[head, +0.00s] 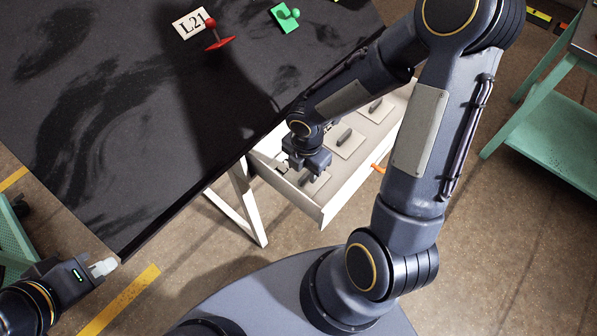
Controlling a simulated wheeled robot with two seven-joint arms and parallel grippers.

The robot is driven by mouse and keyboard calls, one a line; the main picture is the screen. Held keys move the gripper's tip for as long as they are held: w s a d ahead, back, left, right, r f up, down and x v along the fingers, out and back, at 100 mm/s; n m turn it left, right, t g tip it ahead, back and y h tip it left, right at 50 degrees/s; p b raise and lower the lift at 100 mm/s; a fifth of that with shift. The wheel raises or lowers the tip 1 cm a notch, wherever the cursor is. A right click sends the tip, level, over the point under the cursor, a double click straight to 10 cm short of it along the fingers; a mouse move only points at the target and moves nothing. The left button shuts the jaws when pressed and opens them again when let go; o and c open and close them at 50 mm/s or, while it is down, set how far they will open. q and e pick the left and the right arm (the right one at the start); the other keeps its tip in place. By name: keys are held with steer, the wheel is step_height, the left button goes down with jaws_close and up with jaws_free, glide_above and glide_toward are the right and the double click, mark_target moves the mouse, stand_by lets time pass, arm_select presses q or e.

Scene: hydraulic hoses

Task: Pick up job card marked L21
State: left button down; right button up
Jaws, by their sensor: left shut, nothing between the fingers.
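The job card marked L21 (186,26) is a small white card with black print. It lies near the far edge of the dark tabletop (110,120). My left gripper (103,267) is low at the left, off the table's near corner, shut and empty, far from the card. My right gripper (300,175) is at the open drawer below the table's right edge, away from the card. Its fingers are small and partly hidden, so their opening is unclear.
A green piece (285,18) lies right of the card. The open white drawer (335,205) holds several pale plates with dark parts. A green trolley (550,135) stands at the right. Most of the tabletop is clear.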

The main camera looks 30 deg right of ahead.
step_height(320, 180, down, 2)
steer(key=shift+f, duration=0.1)
jaws_close()
stand_by(0.4)
